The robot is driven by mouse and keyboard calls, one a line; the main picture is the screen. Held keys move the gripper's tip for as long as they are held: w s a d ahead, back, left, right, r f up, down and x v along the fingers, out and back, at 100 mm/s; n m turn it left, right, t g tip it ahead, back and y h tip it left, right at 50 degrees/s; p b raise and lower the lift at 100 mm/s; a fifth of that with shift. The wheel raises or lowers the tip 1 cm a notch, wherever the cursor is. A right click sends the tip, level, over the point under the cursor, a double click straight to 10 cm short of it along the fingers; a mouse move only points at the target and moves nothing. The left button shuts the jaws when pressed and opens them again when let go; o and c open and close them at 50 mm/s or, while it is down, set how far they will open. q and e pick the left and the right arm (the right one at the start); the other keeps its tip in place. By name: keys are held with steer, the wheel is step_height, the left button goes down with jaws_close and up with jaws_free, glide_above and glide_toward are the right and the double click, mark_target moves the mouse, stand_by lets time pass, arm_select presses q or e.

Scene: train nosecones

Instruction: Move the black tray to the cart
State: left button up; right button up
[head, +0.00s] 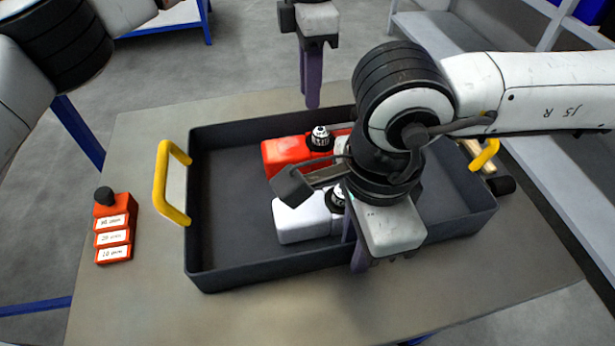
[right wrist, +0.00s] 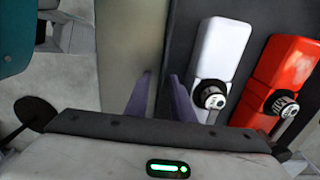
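The black tray (head: 225,277), with a yellow handle (head: 162,185) at its left end and another (head: 485,153) at its right end, rests on the table. A white block (head: 295,220) and a red block (head: 283,155), each with a black-and-metal knob, lie in it. My right gripper (head: 354,262) points down at the tray's near long wall. In the right wrist view its purple fingers (right wrist: 161,74) are apart, with the tray's edge between them. My left gripper (head: 312,105) hangs beyond the tray's far side, apart from it; its finger gap is unclear.
The table (head: 140,310) has an orange labelled block (head: 113,232) with a black knob left of the tray. A grey shelved frame (head: 440,35), possibly the cart, stands at the right behind my right arm. A blue-legged stand (head: 207,22) is at the back left. Open floor lies beyond the table.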

steer(key=shift+r, duration=0.1)
arm_select(q)
step_height(320, 180, up, 6)
steer(key=shift+f, duration=0.1)
arm_select(e)
step_height(320, 180, up, 12)
stand_by(0.3)
arm_select(q)
steer(key=shift+s, duration=0.1)
arm_select(e)
steer(key=shift+s, duration=0.1)
stand_by(0.3)
